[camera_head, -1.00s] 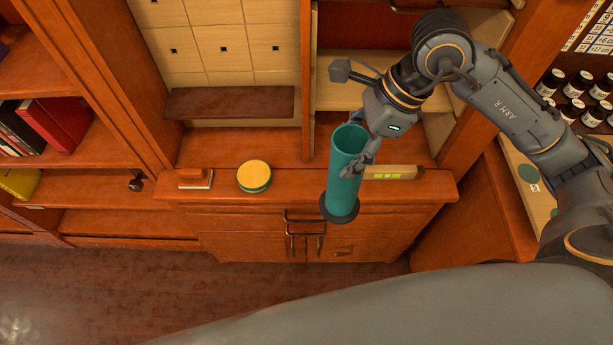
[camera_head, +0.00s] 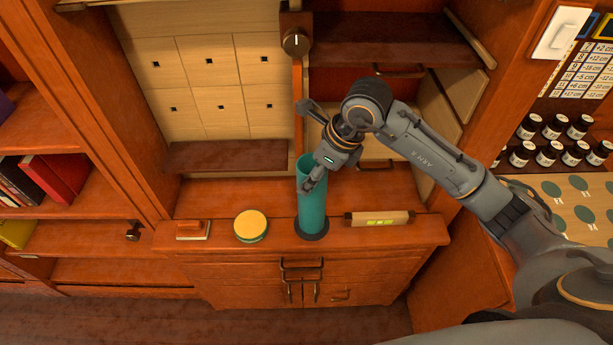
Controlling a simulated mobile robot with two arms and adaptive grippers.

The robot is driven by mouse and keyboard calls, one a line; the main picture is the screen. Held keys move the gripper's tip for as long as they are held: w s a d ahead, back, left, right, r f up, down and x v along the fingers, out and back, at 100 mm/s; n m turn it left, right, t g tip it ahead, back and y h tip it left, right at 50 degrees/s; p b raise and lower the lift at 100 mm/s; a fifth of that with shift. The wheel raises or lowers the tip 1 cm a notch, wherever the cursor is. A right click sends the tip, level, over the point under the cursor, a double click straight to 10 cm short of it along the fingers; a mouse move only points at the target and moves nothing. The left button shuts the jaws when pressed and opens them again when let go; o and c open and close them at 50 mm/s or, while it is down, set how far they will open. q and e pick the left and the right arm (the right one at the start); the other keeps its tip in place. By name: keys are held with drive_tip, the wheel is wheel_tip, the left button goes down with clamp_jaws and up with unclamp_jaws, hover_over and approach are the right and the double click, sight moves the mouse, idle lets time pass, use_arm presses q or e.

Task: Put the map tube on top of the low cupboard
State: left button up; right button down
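The map tube (camera_head: 311,211) is a teal open-topped cylinder with a dark base ring. It is upright over the top of the low cupboard (camera_head: 203,254), near the front edge, between a round tin and a long box. Its base looks at or very close to the surface; I cannot tell whether it touches. My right gripper (camera_head: 311,184) is at the upper part of the tube, with its fingers closed on the tube's side. Part of the grip is hidden by the hand. My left gripper is not in view.
On the cupboard top are a yellow-lidded round tin (camera_head: 251,226), a small wooden block (camera_head: 193,230) to its left and a tan box with a green label (camera_head: 379,219) right of the tube. A dark shelf (camera_head: 228,155) juts out behind. Several bottles (camera_head: 548,150) stand at the right.

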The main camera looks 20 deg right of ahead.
sight(308, 173)
drive_tip(key=shift+w+a+f+p, duration=0.15)
drive_tip(key=shift+w+f+p, duration=0.15)
drive_tip(key=shift+w+f, duration=0.85)
wheel_tip(308, 173, down, 4)
drive_tip(key=shift+w+r+p, duration=0.1)
drive_tip(key=shift+r+p, duration=0.05)
drive_tip(key=shift+p, duration=0.8)
drive_tip(key=shift+f, duration=0.2)
drive_tip(key=shift+c, duration=2.1)
unclamp_jaws()
drive_tip(key=shift+r, duration=0.15)
